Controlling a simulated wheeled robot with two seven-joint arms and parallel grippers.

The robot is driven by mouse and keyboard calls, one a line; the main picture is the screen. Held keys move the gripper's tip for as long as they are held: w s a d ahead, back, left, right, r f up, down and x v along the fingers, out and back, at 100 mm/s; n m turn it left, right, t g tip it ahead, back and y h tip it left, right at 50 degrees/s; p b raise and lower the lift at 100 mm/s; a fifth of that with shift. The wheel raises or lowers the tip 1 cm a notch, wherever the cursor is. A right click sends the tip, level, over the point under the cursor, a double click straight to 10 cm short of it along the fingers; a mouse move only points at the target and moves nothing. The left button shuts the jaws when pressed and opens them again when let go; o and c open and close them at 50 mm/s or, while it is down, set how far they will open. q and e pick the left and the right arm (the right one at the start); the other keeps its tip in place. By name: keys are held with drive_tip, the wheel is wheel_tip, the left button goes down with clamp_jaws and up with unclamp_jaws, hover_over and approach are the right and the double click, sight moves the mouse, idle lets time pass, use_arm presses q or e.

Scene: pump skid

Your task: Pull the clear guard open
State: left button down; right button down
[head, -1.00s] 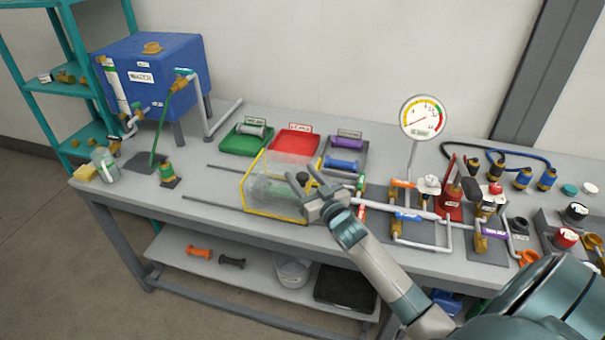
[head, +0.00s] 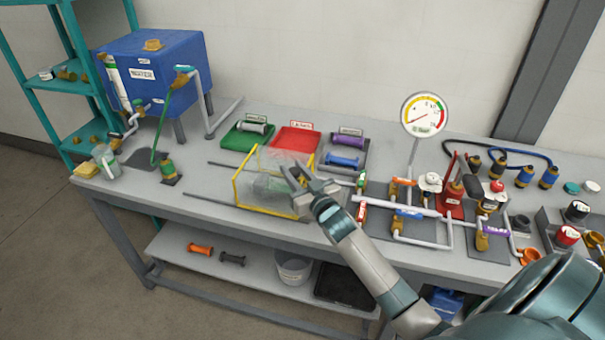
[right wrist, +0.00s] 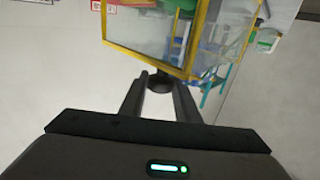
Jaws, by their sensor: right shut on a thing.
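The clear guard (head: 250,191) is a see-through box with yellow edges, standing on the bench between two thin grey rails. Some green shape shows dimly through its panels. In the right wrist view, the guard's yellow-framed panel (right wrist: 150,35) fills the upper middle. A black knob (right wrist: 160,82) on it sits between my finger ends. My right gripper (head: 297,188) is shut on this knob at the guard's right side; in the head view the gripper hides the knob. My left gripper is not in view.
Green, red and grey trays (head: 295,140) lie behind the guard. Pipes, valves and a round gauge (head: 424,115) stand to the right. The bench left of the guard is clear apart from the rails, up to a green hose with a brass fitting (head: 168,172).

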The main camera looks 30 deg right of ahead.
drive_tip(key=w+a+b, duration=0.5)
drive_tip(key=w+a, duration=0.7)
drive_tip(key=w, duration=0.2)
drive_tip(key=shift+w+a+b, duration=0.3)
drive_tip(key=shift+w+a, duration=0.05)
drive_tip(key=shift+w, duration=0.05)
drive_tip(key=c, duration=1.6)
unclamp_jaws()
drive_tip(key=shift+o, duration=1.3)
drive_tip(key=shift+s, duration=0.1)
drive_tip(key=s+a+b, duration=0.1)
drive_tip(key=s+b, duration=0.2)
drive_tip(key=s, duration=1.4)
drive_tip(key=shift+s+a+b, duration=0.15)
drive_tip(key=shift+b, duration=0.15)
